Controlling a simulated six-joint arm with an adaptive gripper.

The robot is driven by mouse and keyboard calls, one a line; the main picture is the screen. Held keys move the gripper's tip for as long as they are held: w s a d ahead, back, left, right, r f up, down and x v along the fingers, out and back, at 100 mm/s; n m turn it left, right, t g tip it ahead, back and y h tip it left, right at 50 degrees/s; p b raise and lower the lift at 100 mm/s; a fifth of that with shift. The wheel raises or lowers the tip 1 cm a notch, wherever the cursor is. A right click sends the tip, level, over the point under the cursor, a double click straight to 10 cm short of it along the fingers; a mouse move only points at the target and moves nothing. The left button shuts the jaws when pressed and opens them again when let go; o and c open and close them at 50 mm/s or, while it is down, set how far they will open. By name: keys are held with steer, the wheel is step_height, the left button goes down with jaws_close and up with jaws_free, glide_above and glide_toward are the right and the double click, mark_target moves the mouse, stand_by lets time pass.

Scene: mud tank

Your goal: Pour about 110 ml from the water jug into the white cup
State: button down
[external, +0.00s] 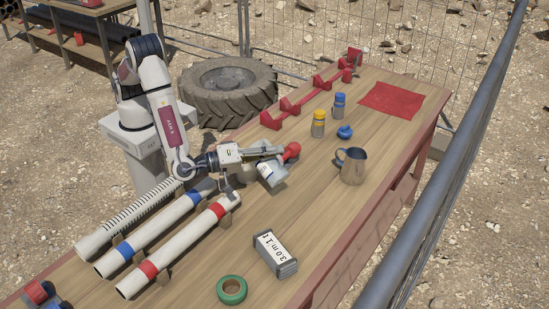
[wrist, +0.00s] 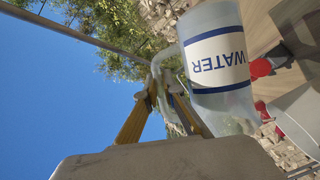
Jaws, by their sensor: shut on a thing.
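The water jug (external: 268,173) is a translucent vessel with a white, blue-edged label reading WATER. It is tilted over in the external view, and it fills the upper middle of the wrist view (wrist: 220,55). My gripper (external: 262,154) is shut on the jug's handle; its yellowish fingers show beside the handle in the wrist view (wrist: 163,100). I cannot make out a white cup in either view; the jug and gripper hide part of the bench. No stream of water is visible.
A red rounded object (external: 291,151) is close beside the jug. A metal pitcher (external: 353,168), a yellow bottle (external: 318,125) and a blue item (external: 345,132) stand to the right. Pipes (external: 180,245) lie at left. A grey box (external: 275,254) and green tape (external: 231,290) lie in front.

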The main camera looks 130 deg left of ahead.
mark_target(278, 167)
steer(key=shift+s+a+r+n, duration=0.15)
steer(key=shift+s+r+n, duration=0.4)
steer(key=shift+r+n, duration=0.25)
stand_by(1.3)
steer(key=shift+s+a+r+n+t+y, duration=0.1)
steer(key=shift+s+r+n+t+y, duration=0.1)
steer(key=shift+s+n+t+y, duration=0.25)
stand_by(0.4)
steer(key=shift+w+f+m, duration=0.15)
steer(key=shift+w+m, duration=0.1)
steer(key=shift+m, duration=0.1)
steer(key=w+f+m, duration=0.1)
steer(key=w+f+m+g+h, duration=0.1)
steer(key=f+m, duration=0.1)
steer(key=w+f+m+g+h, duration=0.1)
steer(key=f, duration=0.1)
steer(key=shift+w+d+f+m, duration=0.1)
steer(key=shift+d+f+m, duration=0.2)
steer(key=shift+d, duration=0.1)
steer(key=shift+w+f+m+g, duration=0.15)
steer(key=shift+w+m+g, duration=0.1)
steer(key=shift+w+m, duration=0.25)
stand_by(1.0)
